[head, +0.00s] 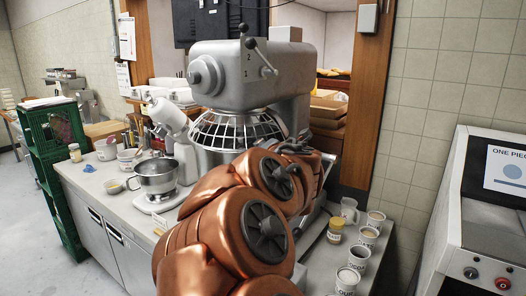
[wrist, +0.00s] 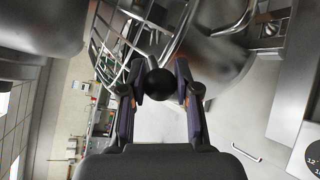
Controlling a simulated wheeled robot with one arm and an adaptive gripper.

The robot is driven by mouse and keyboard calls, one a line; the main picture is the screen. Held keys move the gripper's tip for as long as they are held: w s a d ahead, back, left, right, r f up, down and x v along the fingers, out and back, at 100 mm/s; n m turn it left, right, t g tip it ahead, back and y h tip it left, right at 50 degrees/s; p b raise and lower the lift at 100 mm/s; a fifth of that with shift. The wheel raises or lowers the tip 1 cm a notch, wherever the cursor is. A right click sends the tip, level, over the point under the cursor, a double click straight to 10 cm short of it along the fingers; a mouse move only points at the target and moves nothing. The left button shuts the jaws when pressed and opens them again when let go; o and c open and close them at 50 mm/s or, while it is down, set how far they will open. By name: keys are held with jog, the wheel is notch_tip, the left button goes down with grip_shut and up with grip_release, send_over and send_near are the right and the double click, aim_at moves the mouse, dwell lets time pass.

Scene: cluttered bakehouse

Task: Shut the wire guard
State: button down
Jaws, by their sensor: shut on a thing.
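The wire guard (head: 222,127) is a curved cage of metal bars under the grey head of the big mixer (head: 235,75). Its right part is hidden behind my copper arm in the head view. In the wrist view its bars (wrist: 112,45) rise at the upper left, beside the metal bowl (wrist: 205,55). My gripper (wrist: 160,88) has its two fingers on either side of a round black knob (wrist: 158,82), close by the guard's lower bars, and is shut on it.
A small stand mixer with a steel bowl (head: 156,175) stands left on the counter. Several labelled cups and a jar (head: 336,230) stand at the right counter end. Green crates (head: 52,127) stand at the left, a white-fronted machine (head: 490,215) at the right.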

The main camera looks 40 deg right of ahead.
jog(key=c, duration=1.1)
grip_release()
jog(key=shift+s+d+f, duration=0.1)
jog(key=shift+s+d, duration=0.05)
jog(key=shift+d, duration=0.1)
jog(key=shift+o, duration=1.4)
jog(key=shift+a, duration=0.1)
jog(key=v, duration=1.2)
